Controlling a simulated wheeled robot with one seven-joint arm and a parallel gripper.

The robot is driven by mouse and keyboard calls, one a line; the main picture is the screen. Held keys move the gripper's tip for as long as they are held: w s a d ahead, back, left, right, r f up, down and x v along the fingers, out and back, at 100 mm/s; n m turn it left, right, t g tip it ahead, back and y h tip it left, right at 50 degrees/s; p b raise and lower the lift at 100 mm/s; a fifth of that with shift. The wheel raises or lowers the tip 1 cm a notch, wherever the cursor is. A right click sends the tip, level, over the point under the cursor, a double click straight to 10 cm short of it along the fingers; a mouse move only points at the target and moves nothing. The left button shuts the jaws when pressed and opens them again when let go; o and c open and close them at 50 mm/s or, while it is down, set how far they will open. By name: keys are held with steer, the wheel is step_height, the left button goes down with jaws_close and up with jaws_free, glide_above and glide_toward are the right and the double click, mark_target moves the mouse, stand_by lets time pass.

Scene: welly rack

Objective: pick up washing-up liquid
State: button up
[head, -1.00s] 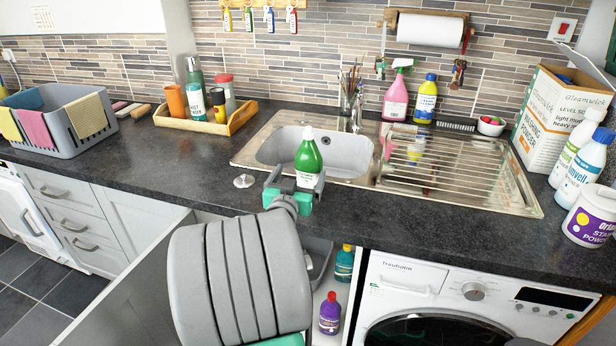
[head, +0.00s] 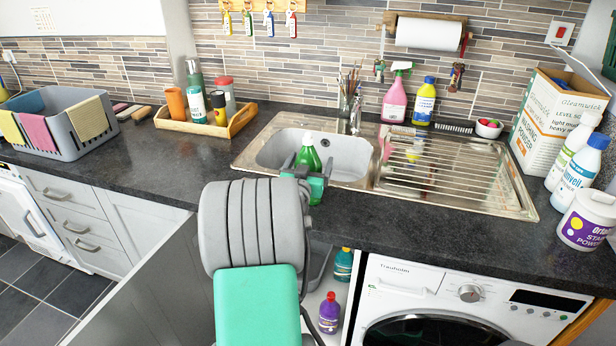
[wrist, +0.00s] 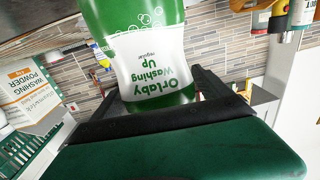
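The washing-up liquid is a green bottle (head: 308,156) with a white label, upright on the worktop in front of the sink. My gripper (head: 308,172) is at the bottle, with one finger on each side.
The sink (head: 342,150) with its drainer lies just behind the bottle. Pink (head: 396,100) and yellow (head: 425,102) bottles stand at the back wall. A wooden tray (head: 240,118) and a grey basket (head: 70,145) are left. A washing powder box (head: 553,125) and white bottles are right.

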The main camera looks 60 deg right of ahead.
jaws_close()
steer(key=shift+r, duration=0.2)
stand_by(0.7)
